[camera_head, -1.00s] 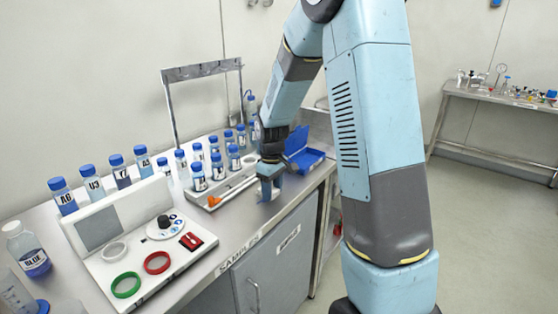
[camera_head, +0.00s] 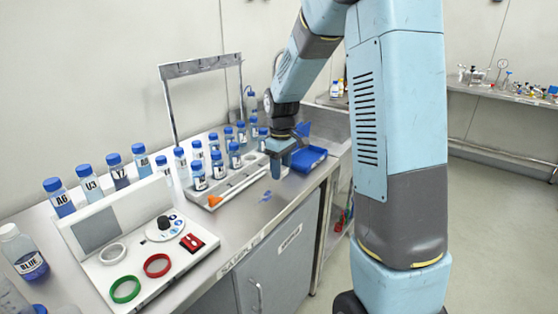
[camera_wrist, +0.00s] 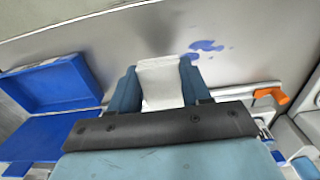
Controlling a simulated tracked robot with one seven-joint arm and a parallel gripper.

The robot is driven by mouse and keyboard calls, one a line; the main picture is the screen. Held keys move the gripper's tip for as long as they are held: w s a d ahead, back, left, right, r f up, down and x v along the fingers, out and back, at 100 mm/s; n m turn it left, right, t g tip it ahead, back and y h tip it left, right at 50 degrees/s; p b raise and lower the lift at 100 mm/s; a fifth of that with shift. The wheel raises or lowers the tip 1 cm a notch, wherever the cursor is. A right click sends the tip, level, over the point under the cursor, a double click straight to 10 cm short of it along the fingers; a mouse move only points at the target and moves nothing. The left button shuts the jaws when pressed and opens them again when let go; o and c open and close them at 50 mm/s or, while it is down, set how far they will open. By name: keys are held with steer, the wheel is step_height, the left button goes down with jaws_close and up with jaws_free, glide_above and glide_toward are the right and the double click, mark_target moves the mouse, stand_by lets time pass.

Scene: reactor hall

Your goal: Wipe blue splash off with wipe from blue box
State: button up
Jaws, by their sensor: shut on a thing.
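The blue splash (camera_head: 266,196) lies as small patches on the steel bench top near its front edge; it also shows in the wrist view (camera_wrist: 206,46). My gripper (camera_head: 277,170) is above the bench, between the splash and the open blue box (camera_head: 308,160). In the wrist view my gripper (camera_wrist: 160,85) is shut on a white wipe (camera_wrist: 160,80), which lies between its fingers. The splash is just beyond and to the right of the wipe there. The blue box (camera_wrist: 52,138), with its lid raised, is at the left. In the head view the wipe cannot be made out.
A tray with an orange-tipped tool (camera_head: 214,200) and several blue-capped bottles (camera_head: 199,175) stands behind the splash. A white panel with coloured rings (camera_head: 125,290) and a BLUE bottle (camera_head: 25,255) are at the left. The bench front strip is clear.

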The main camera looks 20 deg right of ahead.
step_height(320, 180, up, 2)
steer(key=shift+r, duration=0.1)
steer(key=shift+s, duration=0.15)
stand_by(0.5)
